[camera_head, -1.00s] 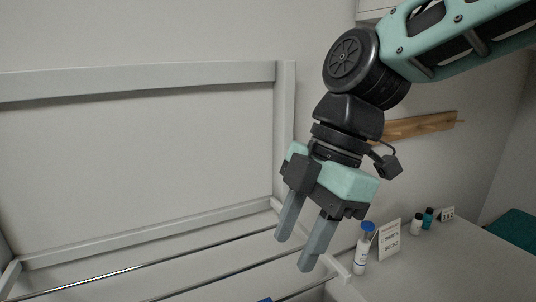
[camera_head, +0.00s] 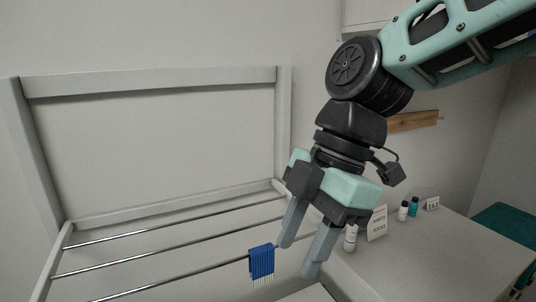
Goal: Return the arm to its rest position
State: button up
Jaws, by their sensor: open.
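My gripper (camera_head: 302,262) hangs from my arm at the right of the middle, pointing down. Its two grey fingers are apart with nothing between them. The teal and black arm reaches in from the upper right. A blue cloth with a pale fringe (camera_head: 262,261) hangs over a metal rod of the rack, just left of the fingers and apart from them in the picture. My gripper partly covers a white bottle (camera_head: 350,240) behind it.
A light frame with several metal rods (camera_head: 160,261) fills the lower left. A counter (camera_head: 440,255) at right bears a small sign (camera_head: 377,222) and small bottles (camera_head: 403,211). A wooden rail (camera_head: 413,122) is on the wall. A teal surface (camera_head: 510,228) is at far right.

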jog(key=s+d+f+m+h+b, duration=0.1)
jog(key=s+d+f+m, duration=0.1)
jog(key=f+m, duration=0.3)
jog(key=s+d+f+m+t+h+b, duration=0.1)
jog(key=s+d+f+m+b, duration=0.1)
jog(key=s+d+f+m, duration=0.1)
jog(key=s+d+f+m+t+h+b, duration=0.1)
jog(key=s+d+f+m+b, duration=0.1)
jog(key=d+f+m, duration=0.3)
notch_tip(320, 180, down, 4)
jog(key=shift+s+f+m, duration=0.1)
jog(key=shift+s+m, duration=0.6)
jog(key=shift+m, duration=0.4)
jog(key=shift+c, duration=0.6)
jog(key=shift+a, duration=0.1)
